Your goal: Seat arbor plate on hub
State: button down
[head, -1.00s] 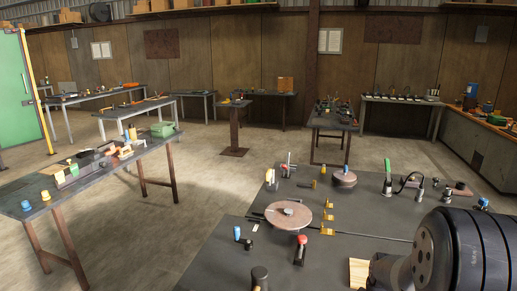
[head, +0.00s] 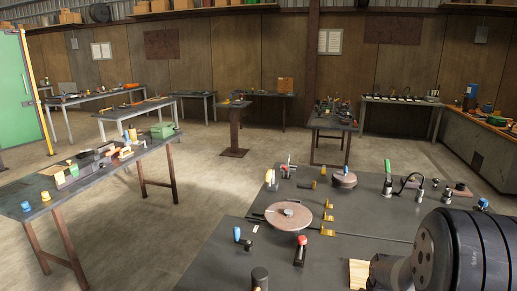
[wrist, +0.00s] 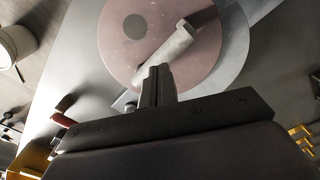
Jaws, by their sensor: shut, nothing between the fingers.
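A round pinkish-brown plate, apparently the arbor plate (head: 272,214), lies flat on the near dark bench in the head view, with a small grey knob at its middle. In the wrist view this plate (wrist: 117,45) has a dark round spot and a pale grey post (wrist: 172,52) standing from it. A larger grey disc (wrist: 235,62) shows past its right edge; I cannot tell whether this is the hub. My gripper (wrist: 157,72) is shut and empty, its fingertips in front of the plate and beside the post's lower end. The gap between them is unclear. The head view does not show my fingers.
A red-topped black piece (head: 300,250), a blue-topped cylinder (head: 237,234) and a dark cylinder (head: 260,279) stand close to the plate. Yellow brackets (head: 328,217) line its right side. A second round piece (head: 344,180) sits behind.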

jog(key=shift+f+b, duration=0.55)
jog(key=shift+f, duration=0.1)
dwell(1.1)
jog(key=shift+r, duration=0.1)
jog(key=shift+r+p, duration=2.4)
jog(key=shift+r, duration=0.55)
